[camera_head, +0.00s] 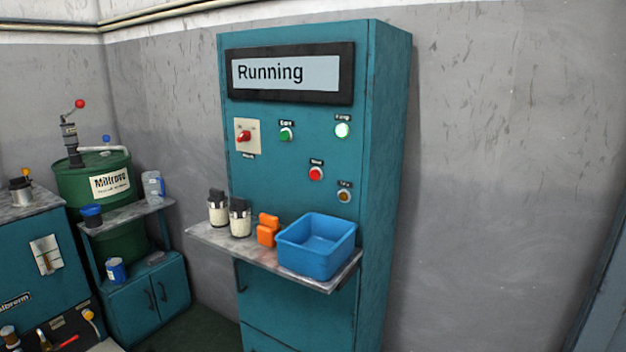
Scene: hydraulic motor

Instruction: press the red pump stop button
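The red pump stop button (316,174) sits on the front of a tall teal control cabinet (290,190), right of the middle and below a small dark label. It stands out from the panel with nothing in front of it. A display (285,74) at the top of the cabinet reads "Running". A green button (286,134) is above and left of the red one. A lit pale green lamp (342,130) and an unlit amber lamp (344,196) are to the right. Neither of my grippers shows in the head view.
A red rotary switch (243,136) is at the panel's left. A shelf (215,240) below the panel holds two pale containers (240,222), orange pieces (267,231) and a blue bin (317,250). A green drum (85,180) with a hand pump stands left. The right wall is bare.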

